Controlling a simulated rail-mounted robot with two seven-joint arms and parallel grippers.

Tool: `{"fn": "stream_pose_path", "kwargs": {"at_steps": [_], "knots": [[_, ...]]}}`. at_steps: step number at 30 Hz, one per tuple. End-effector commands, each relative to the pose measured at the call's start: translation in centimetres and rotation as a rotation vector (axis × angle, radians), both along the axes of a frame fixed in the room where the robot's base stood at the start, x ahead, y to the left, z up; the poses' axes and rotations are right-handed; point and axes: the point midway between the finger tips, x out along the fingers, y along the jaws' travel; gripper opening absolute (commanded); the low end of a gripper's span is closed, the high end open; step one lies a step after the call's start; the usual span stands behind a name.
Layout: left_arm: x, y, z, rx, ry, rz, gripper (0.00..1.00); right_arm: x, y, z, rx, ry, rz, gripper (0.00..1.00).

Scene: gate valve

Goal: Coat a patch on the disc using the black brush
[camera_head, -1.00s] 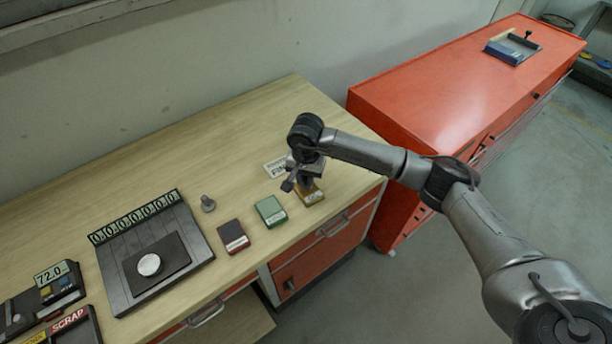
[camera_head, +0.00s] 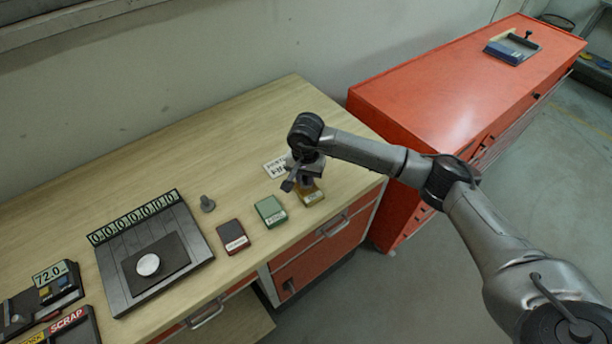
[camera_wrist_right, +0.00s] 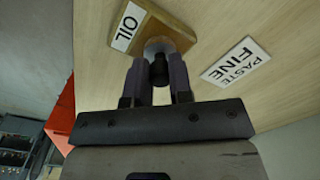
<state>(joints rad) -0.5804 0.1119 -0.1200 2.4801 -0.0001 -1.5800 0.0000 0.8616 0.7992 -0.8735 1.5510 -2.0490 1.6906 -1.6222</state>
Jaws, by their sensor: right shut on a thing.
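My right gripper (camera_head: 307,182) points down over a mustard-brown block labelled OIL (camera_head: 314,197). In the wrist view its fingers (camera_wrist_right: 158,78) are shut on a small black stem (camera_wrist_right: 159,70) with a pale round end (camera_wrist_right: 160,46). This end is at or just above the OIL block (camera_wrist_right: 178,32); I cannot tell if it touches. The stem may be the black brush; its shape is partly hidden. A pale disc (camera_head: 148,265) lies on a dark square pad on a black device at the left. My left gripper is out of view.
A green block (camera_head: 270,211) and a dark red block (camera_head: 233,237) stand left of the OIL block. A PASTE FINE card (camera_wrist_right: 236,62) lies beside the OIL block. The back of the wooden bench (camera_head: 235,125) is clear.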

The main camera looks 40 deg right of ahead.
Motion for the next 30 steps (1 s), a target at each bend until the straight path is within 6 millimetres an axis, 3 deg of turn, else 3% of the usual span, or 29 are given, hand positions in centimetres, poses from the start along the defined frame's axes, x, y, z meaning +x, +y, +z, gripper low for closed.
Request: {"fn": "stream_pose_path", "kwargs": {"at_steps": [14,30], "knots": [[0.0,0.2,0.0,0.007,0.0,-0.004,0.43,-0.1,-0.1,-0.2,-0.003,0.004,-0.002,0.01],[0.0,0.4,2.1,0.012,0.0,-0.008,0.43,0.0,-0.1,3.6,-0.003,0.002,-0.001,0.01]]}}
